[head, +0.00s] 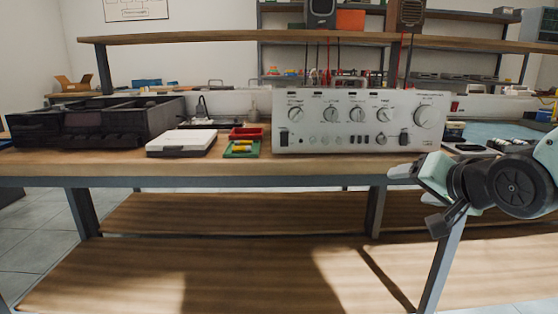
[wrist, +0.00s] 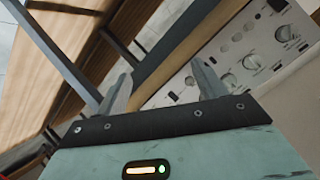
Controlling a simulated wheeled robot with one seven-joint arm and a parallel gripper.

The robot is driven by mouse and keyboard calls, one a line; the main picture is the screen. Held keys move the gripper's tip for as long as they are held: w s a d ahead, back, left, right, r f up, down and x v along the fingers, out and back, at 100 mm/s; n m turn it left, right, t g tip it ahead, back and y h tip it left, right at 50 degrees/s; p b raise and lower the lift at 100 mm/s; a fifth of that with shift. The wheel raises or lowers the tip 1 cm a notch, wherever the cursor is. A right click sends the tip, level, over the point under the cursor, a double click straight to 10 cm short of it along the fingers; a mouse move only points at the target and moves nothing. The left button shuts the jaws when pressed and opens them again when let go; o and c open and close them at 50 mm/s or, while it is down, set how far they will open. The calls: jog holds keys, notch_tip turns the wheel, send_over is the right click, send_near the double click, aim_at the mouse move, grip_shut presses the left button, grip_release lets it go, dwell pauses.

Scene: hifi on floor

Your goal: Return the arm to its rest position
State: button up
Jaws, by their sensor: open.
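The wrist view is tilted, with the bench edge and the amplifier panel beyond the fingers. My arm reaches in from the right edge of the head view.
The silver amplifier (head: 345,122) stands on the wooden workbench (head: 230,168). Left of it are a red and green tray (head: 243,143) with yellow items, a white box (head: 181,143) and a black case (head: 95,122). The lower shelf (head: 240,212) is bare.

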jog(key=s+a+f+n+g, duration=0.7)
jog(key=s+a+f, duration=0.25)
jog(key=s, duration=0.25)
jog(key=s+a+f+n+g+h, duration=0.1)
jog(key=s+a+f+n+g, duration=0.15)
jog(key=s+n+g, duration=0.7)
jog(key=s+r+m+t+p, duration=0.2)
jog(key=r+p, duration=1.4)
jog(key=s+r+m+t+p, duration=0.1)
jog(key=s+r+t+p, duration=0.1)
jog(key=r+p, duration=1.4)
notch_tip(320, 180, down, 45)
jog(key=b, duration=4.5)
jog(key=shift+w+a+r, duration=0.15)
jog(key=shift+w+a, duration=0.05)
jog(key=shift+a, duration=0.1)
jog(key=shift+c, duration=0.3)
